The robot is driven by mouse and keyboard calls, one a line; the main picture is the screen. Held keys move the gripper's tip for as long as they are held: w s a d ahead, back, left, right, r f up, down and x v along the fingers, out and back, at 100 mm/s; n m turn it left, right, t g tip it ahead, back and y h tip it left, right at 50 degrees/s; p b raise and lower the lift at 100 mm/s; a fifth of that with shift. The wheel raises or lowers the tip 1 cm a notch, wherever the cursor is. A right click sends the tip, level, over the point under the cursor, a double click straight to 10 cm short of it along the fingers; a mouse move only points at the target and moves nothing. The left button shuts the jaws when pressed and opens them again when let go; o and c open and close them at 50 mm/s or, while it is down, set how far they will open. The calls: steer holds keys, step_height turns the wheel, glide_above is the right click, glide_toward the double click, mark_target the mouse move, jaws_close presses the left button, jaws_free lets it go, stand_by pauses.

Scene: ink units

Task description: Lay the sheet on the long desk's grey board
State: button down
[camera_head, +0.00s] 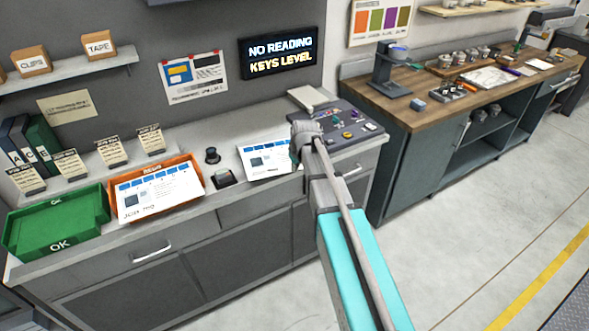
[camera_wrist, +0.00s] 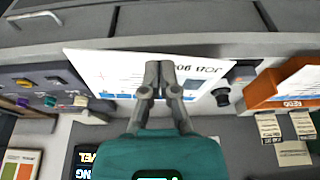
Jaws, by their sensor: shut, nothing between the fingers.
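A white printed sheet (camera_head: 262,158) with a row of blue boxes lies on the grey desk, left of the key console. In the wrist view the sheet (camera_wrist: 95,68) lies below my gripper (camera_wrist: 160,68), upside down. My gripper is shut and empty, its fingertips over the sheet's middle; I cannot tell whether they touch it. In the head view my gripper (camera_head: 302,146) covers the sheet's right end. A similar sheet (camera_head: 160,190) lies in the orange REDO tray (camera_head: 128,217). I cannot make out with certainty which surface is the grey board.
The console (camera_head: 345,128) with knobs and keys stands right of the sheet. A dark round knob (camera_head: 212,155) and small box (camera_head: 223,179) stand left of it. A green OK tray (camera_head: 60,222) is far left. A wood-topped bench (camera_head: 440,95) holding tools stands right.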

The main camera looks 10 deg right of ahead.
mark_target(280, 166)
steer(key=w+a+f+b, duration=0.2)
steer(key=w+f+b, duration=0.4)
steer(key=f+b, duration=0.2)
steer(key=shift+w+f+b, duration=0.2)
steer(key=shift+f+b, duration=0.15)
steer(key=shift+f, duration=0.15)
stand_by(0.5)
steer(key=w, duration=0.1)
steer(key=w+a, duration=0.1)
steer(key=w, duration=0.3)
steer(key=shift+w+a, duration=0.25)
steer(key=shift+a, duration=0.1)
steer(key=shift+s, duration=0.2)
